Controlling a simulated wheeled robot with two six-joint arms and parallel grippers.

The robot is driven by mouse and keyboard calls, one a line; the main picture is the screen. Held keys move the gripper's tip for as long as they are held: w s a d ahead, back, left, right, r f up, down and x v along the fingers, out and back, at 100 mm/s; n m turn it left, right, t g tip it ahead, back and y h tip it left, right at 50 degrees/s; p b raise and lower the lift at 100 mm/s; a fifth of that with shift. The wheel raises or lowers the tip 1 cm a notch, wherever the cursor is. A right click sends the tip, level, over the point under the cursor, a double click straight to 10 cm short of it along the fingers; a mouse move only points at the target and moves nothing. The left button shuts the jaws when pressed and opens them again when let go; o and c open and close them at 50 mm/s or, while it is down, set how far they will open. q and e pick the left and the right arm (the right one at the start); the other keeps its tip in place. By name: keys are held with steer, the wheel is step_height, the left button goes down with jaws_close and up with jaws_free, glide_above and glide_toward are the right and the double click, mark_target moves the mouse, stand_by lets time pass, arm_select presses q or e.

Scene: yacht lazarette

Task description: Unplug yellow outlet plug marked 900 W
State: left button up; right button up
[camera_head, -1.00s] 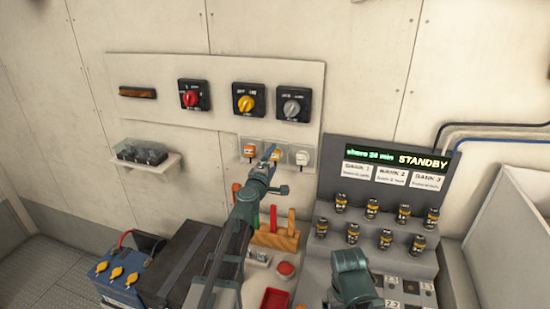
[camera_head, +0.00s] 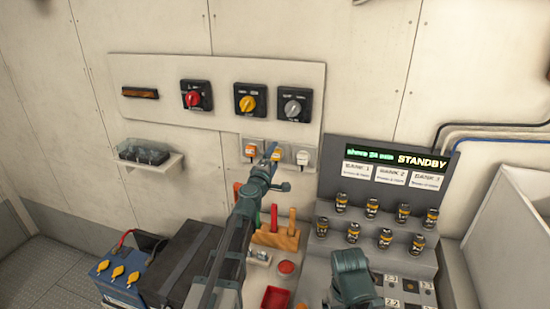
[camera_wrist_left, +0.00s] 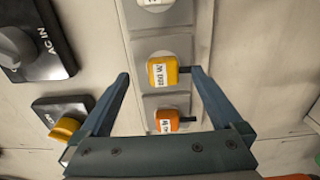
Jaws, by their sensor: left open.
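The yellow plug (camera_wrist_left: 162,70) sits in the middle outlet of a wall strip, with a white label turned sideways that I cannot read for certain. In the head view, the yellow plug (camera_head: 278,153) is partly hidden by my left gripper (camera_head: 270,152). In the left wrist view, my left gripper (camera_wrist_left: 157,74) is open, with one finger on each side of the yellow plug and gaps to both. An orange plug (camera_wrist_left: 166,121) and a white plug (camera_head: 302,157) sit in the neighbouring outlets. My right arm shows at the bottom, but its fingers do not.
Rotary switches with red (camera_head: 194,97), yellow (camera_head: 246,101) and grey (camera_head: 292,106) knobs are on the panel above. A stepped console (camera_head: 327,262) with a STANDBY display stands right of the outlets. Upright-handled tools (camera_head: 291,221) and a blue battery (camera_head: 118,285) are below.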

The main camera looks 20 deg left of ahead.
arm_select(q)
steer(key=shift+w+f+b, duration=0.4)
steer(key=shift+w+b, duration=0.1)
steer(key=shift+w, duration=0.2)
stand_by(0.3)
steer(key=shift+w, duration=0.2)
jaws_close()
steer(key=shift+s, duration=0.2)
stand_by(0.4)
steer(key=shift+s+d+f, duration=0.1)
steer(key=shift+s+f, duration=0.1)
steer(key=shift+s, duration=0.5)
steer(key=shift+s+f, duration=0.2)
steer(key=shift+f, duration=0.1)
steer(key=shift+s+r, duration=0.1)
steer(key=shift+s, duration=2)
